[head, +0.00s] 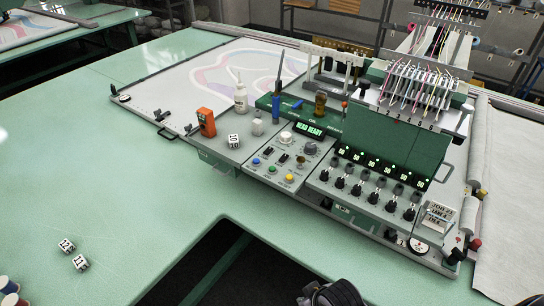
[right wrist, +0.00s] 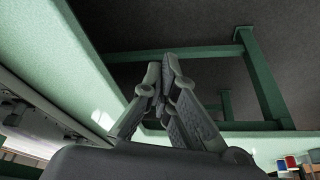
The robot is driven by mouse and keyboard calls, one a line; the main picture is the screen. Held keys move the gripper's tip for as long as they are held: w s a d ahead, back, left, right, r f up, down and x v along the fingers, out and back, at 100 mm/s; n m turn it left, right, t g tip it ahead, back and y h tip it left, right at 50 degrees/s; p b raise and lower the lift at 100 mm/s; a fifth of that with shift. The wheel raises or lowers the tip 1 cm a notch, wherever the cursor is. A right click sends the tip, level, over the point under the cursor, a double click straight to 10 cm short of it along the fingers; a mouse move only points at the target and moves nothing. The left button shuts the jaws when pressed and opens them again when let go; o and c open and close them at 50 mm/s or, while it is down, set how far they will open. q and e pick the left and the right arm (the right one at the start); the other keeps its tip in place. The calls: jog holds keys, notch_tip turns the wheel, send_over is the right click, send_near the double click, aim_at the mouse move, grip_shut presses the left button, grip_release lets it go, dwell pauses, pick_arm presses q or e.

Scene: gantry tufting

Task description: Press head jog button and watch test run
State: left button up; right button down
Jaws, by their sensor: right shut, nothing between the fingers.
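The control panel (head: 268,176) of the tufting machine has a lit display (head: 310,129) that reads "HEAD READY". A blue button (head: 256,162), a green button (head: 272,169) and a yellow button (head: 289,178) sit in a row along its front. Their labels are too small to read, so I cannot tell which is the head jog button. The tufting head (head: 415,85) with several colored yarns stands behind the panel. My right gripper (right wrist: 162,68) is shut and empty in the right wrist view, with green table framing and dark floor beyond. My left gripper is not in view.
An orange device (head: 206,122), a white bottle (head: 240,93) and a numbered cube (head: 233,140) stand left of the panel. Knobs (head: 375,197) line the right panel.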

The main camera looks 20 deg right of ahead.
jog(key=w+a+r+n+t+y+p, duration=0.1)
jog(key=w+a+r, duration=0.1)
jog(key=w+r, duration=0.3)
jog(key=w+a+r+n+t+p, duration=0.1)
jog(key=w+a+r+n+p, duration=0.1)
jog(key=r, duration=0.5)
notch_tip(320, 180, up, 17)
jog(key=n+t+y, duration=0.1)
jog(key=n+t, duration=0.2)
jog(key=n, duration=0.4)
send_over(270, 169)
jog(key=shift+s+f, duration=0.1)
jog(key=shift+f, duration=0.1)
notch_tip(270, 169, down, 7)
jog(key=b, duration=0.6)
jog(key=shift+f, duration=0.9)
